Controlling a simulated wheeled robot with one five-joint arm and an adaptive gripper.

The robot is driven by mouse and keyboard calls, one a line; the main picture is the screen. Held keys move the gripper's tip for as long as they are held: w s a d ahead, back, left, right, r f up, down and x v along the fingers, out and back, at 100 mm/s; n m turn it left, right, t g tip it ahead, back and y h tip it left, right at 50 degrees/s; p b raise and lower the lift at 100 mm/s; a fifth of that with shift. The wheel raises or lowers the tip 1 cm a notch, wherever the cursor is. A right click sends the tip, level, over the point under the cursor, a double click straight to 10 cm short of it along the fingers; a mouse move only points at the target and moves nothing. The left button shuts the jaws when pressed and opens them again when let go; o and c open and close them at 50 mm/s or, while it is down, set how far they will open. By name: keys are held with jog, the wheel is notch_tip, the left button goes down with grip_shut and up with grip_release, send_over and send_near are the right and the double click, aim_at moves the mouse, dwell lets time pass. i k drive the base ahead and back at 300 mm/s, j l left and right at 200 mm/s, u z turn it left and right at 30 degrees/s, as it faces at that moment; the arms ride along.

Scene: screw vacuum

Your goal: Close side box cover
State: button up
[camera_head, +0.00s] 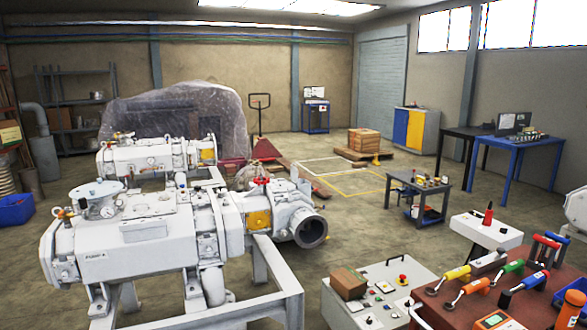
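The large white vacuum pump (140,250) stands on a grey metal frame (250,312) at the left. A yellow plate (259,220) sits on its side, beside the round open port (312,232). I cannot tell which part is the side box cover, or whether it is open or shut. A white control box (372,305) with buttons and a red knob (402,278) stands at the bottom centre, with a brown carton (348,283) on it. My gripper is not in view.
A red-brown table (440,312) with several coloured-handled tools is at the lower right. A white box (488,229) with a red tool stands behind it. A small dark cart (418,195) is farther back. Open floor (340,245) lies right of the pump.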

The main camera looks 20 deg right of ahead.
aim_at(294, 171)
jog(key=z, duration=4.3)
jog(key=i+u, duration=0.2)
jog(key=i, duration=0.25)
jog(key=i+l+u, duration=0.2)
jog(key=i, duration=0.25)
jog(key=i+l+u, duration=0.2)
jog(key=i, duration=0.2)
jog(key=i+j+u, duration=0.2)
jog(key=i+u, duration=0.15)
jog(key=i, duration=0.55)
jog(key=i+u, duration=0.35)
jog(key=i, duration=0.55)
jog(key=i+u, duration=0.1)
jog(key=i, duration=0.5)
jog(key=i+l+u, duration=0.15)
jog(key=i, duration=0.4)
jog(key=i+l+u, duration=0.1)
jog(key=i, duration=0.45)
jog(key=i+j+u, duration=0.15)
jog(key=i+u, duration=0.45)
jog(key=u, duration=0.2)
jog(key=i+u, duration=0.4)
jog(key=i+l+u, duration=0.15)
jog(key=u, duration=0.3)
jog(key=i+j+u, duration=0.1)
jog(key=i+u, duration=0.25)
jog(key=i, duration=0.25)
jog(key=i+u, duration=0.4)
jog(key=i, duration=0.2)
